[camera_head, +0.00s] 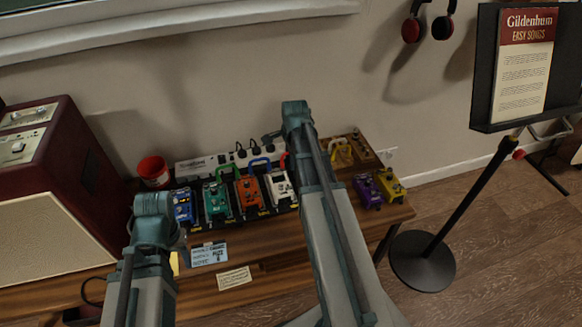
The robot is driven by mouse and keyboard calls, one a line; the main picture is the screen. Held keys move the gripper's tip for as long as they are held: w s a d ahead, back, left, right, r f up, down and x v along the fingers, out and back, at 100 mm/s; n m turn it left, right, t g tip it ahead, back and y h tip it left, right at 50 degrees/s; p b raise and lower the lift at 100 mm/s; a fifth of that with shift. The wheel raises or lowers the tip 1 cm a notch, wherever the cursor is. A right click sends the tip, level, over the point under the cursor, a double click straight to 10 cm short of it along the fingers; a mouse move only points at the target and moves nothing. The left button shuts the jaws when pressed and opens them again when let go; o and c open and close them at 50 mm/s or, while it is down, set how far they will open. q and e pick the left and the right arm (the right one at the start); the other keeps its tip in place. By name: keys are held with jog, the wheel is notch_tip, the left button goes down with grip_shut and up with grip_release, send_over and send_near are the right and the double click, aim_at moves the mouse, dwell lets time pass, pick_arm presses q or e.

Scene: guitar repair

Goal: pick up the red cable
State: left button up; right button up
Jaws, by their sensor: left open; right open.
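A small piece of the red cable (284,161) shows just left of my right arm, above the white pedal on the pedalboard. The rest of it is hidden, probably behind my arm. My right arm stands up through the middle of the view, and its top joint is in front of the power strip's right end. My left arm stands at the lower left, in front of the amplifier's right side. I cannot make out the fingers of either gripper.
A wooden bench (285,282) carries green (217,201), orange (250,195) and other pedals with blue cables, a white power strip (222,161) and a red cup (153,171). A red amplifier (88,172) stands left. A music stand (424,262) stands right.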

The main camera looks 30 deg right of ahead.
grip_shut()
dwell(0.3)
jog(key=shift+r, duration=0.1)
jog(key=shift+r+p, duration=0.55)
jog(key=shift+p, duration=0.25)
jog(key=s+a+r+p, duration=0.3)
jog(key=s+a, duration=0.6)
jog(key=a, duration=0.4)
jog(key=shift+a+r+p, duration=0.15)
jog(key=shift+r+p, duration=0.15)
